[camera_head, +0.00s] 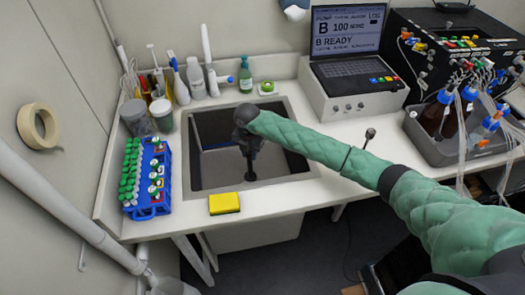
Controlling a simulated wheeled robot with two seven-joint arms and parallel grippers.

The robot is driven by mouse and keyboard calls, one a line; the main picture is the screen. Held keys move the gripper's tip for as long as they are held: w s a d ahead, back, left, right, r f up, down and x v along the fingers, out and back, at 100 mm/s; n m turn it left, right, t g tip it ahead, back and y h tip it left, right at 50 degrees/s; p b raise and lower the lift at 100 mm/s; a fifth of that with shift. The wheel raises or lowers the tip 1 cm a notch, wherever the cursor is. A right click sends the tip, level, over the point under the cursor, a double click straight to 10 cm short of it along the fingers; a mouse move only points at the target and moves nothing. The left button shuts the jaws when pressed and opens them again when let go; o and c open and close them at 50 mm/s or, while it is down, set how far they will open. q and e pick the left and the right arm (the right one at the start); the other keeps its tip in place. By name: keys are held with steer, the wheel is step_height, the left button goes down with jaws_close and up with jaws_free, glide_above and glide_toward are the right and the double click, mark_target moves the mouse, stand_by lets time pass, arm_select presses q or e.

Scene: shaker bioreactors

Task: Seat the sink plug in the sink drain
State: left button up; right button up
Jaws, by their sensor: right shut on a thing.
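The sink (185,150) is a grey-rimmed basin set in the white counter. My right arm, in a green sleeve, reaches in from the right. My right gripper (250,165) points down over the basin and is shut on a small dark thing (251,177), which looks like the sink plug. The plug is dark against the basin, so its shape and its height above the floor are hard to tell. The drain cannot be made out; the gripper and the plug may hide it. My left gripper is not in view.
A yellow sponge (224,204) lies on the counter at the sink's front edge. A blue rack (149,182) of green-capped tubes stands left of the sink. Bottles (196,78) line the back. A grey bin (428,145) with brown bottles stands at the right.

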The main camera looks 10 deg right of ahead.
mark_target(250, 166)
steer(key=shift+w+a+f+n, duration=0.2)
steer(key=shift+a+f+n, duration=0.1)
steer(key=shift+a+f, duration=0.35)
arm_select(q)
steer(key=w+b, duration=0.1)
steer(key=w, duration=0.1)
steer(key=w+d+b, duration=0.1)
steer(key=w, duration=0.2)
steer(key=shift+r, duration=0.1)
arm_select(e)
step_height(250, 166, down, 4)
arm_select(q)
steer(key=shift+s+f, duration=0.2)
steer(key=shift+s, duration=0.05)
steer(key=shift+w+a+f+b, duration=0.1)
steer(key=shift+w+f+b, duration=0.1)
steer(key=shift+b, duration=0.15)
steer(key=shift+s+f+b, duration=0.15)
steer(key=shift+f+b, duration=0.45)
steer(key=shift+b, duration=0.05)
arm_select(e)
steer(key=shift+s+d+f, duration=0.1)
steer(key=shift+f, duration=0.55)
steer(key=shift+f, duration=0.1)
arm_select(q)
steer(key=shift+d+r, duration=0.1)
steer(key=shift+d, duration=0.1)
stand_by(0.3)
